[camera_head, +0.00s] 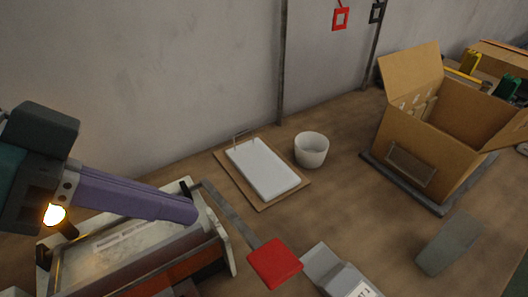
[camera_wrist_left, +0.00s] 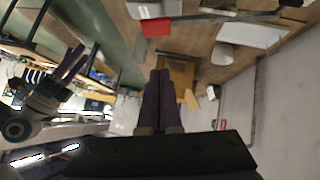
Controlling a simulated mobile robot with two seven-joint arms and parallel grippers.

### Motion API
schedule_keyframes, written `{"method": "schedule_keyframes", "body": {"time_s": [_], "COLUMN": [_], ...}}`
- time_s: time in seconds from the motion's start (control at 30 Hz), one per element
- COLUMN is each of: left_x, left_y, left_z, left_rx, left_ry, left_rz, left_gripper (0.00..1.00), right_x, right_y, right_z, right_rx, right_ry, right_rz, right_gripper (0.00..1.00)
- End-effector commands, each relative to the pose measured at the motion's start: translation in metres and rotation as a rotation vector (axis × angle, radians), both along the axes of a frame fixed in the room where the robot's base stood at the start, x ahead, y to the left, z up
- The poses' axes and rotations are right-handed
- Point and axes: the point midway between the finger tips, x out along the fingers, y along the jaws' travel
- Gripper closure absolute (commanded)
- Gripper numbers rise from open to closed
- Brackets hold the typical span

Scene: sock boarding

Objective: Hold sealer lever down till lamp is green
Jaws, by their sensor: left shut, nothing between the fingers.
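The sealer (camera_head: 130,245) is a pale-topped machine with white end plates and an orange-red lower front, at the lower left of the head view. A grey bar (camera_head: 232,216) beside it runs to a flat red pad (camera_head: 275,262), which looks like the lever and its handle. The red pad also shows in the left wrist view (camera_wrist_left: 157,27). A lamp (camera_head: 54,214) on a dark post glows amber. My left gripper (camera_head: 190,210) is shut and empty, its purple fingers above the sealer and apart from the red pad. My right gripper (camera_wrist_left: 70,62) seems to show at the left wrist view's left.
A white slab on a brown board (camera_head: 221,160) and a white cup (camera_head: 311,150) stand mid-table. An open cardboard box (camera_head: 440,150) sits on a dark mat at right. A grey block (camera_head: 448,243) and a grey-white device (camera_head: 345,278) lie in front. A wall stands behind.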

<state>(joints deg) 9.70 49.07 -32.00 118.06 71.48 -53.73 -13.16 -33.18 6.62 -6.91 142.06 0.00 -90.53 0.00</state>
Motion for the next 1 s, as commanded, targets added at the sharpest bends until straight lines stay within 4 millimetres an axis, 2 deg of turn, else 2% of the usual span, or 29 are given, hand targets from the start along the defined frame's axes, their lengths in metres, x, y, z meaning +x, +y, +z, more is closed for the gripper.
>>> {"method": "schedule_keyframes", "body": {"time_s": [0.3, 0.47, 0.87, 1.0], "left_x": [0.001, 0.005, 0.026, 0.02], "left_y": [-0.002, -0.014, -0.071, -0.073], "left_z": [-0.001, -0.011, -0.068, -0.09], "left_rx": [0.0, -0.004, -0.002, 0.002], "left_ry": [0.001, 0.003, 0.002, 0.005], "left_rz": [0.001, 0.002, 0.0, 0.0], "left_gripper": [1.0, 1.0, 1.0, 1.0], "right_x": [0.0, 0.0, 0.0, 0.0], "right_y": [0.0, -0.001, -0.003, -0.003], "right_z": [0.002, 0.004, 0.006, 0.007], "right_rx": [-0.001, -0.003, -0.009, -0.009], "right_ry": [0.0, 0.001, 0.001, 0.001], "right_rz": [0.0, 0.001, 0.004, 0.004], "right_gripper": [0.27, 0.27, 0.27, 0.27]}}
